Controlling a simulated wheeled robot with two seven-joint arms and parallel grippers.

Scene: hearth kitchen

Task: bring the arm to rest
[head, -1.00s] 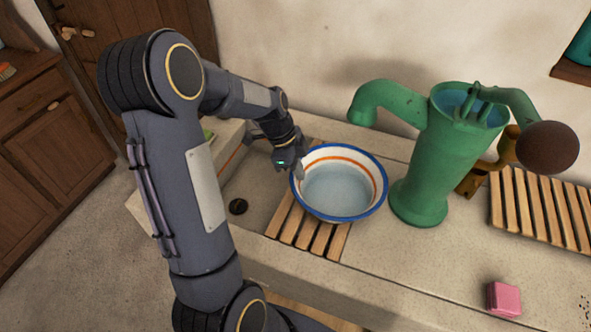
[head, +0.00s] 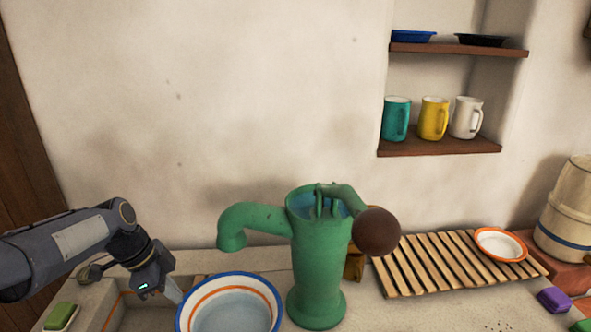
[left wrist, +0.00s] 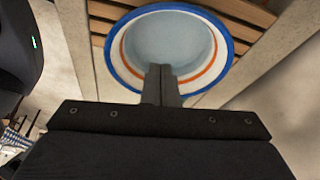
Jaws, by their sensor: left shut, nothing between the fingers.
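My left gripper (head: 174,290) is at the lower left of the head view, beside the left rim of a white basin (head: 273,289) with a blue rim and an orange band. In the left wrist view its fingers (left wrist: 161,72) are together with nothing between them, and their tips overlap the near rim of the basin (left wrist: 112,62). I cannot tell whether they touch it. The basin looks filled with water. My right gripper is not in view.
A green hand pump (head: 319,262) stands right of the basin. A slatted wooden rack (head: 425,262) and an orange-rimmed dish (head: 500,244) lie farther right. Green soap (head: 61,316) sits at the lower left. Several mugs, including a yellow one (head: 433,118), stand in a wall niche.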

